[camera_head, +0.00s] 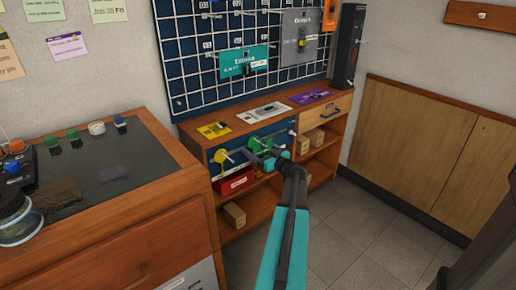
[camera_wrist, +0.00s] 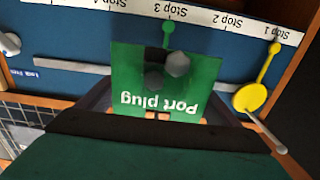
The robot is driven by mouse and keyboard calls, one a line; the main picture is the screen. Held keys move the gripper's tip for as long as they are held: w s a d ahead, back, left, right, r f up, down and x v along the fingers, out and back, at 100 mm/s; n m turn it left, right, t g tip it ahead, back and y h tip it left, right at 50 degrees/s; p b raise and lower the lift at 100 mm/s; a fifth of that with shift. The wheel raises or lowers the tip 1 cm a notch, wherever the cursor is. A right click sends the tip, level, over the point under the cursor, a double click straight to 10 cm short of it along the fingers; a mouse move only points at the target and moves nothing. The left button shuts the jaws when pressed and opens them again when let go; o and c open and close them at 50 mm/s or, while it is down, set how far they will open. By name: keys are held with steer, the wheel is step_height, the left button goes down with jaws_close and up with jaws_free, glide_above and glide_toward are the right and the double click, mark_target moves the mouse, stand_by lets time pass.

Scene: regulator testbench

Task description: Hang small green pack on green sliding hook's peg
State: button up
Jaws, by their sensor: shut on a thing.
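A small green pack labelled "Port plug" (camera_wrist: 125,75) is upside down in the wrist view, with its lower part between my gripper's jaws (camera_wrist: 160,118). My gripper (camera_head: 272,160) is shut on it, close in front of the blue rail panel. The green sliding hook (camera_wrist: 168,27) shows behind the pack's far edge, near the Stop 3 mark. A grey round piece (camera_wrist: 177,64) and a dark one show on the pack's face. I cannot tell whether the grey piece is the peg's end or whether the pack is on the peg. Green shapes overlap in the head view.
A yellow hook (camera_wrist: 250,97) with a grey peg is beside the pack near Stop 1; it also shows in the head view (camera_head: 220,156). A red box (camera_head: 236,181) lies on the shelf below. A grid board (camera_head: 205,70) with hanging packs stands above the cabinet.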

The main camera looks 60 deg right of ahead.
stand_by(0.4)
steer(key=o, duration=1)
steer(key=shift+s, duration=0.1)
steer(key=p+v, duration=0.2)
steer(key=v, duration=1.1)
steer(key=shift+s+a, duration=0.15)
steer(key=shift+s, duration=0.15)
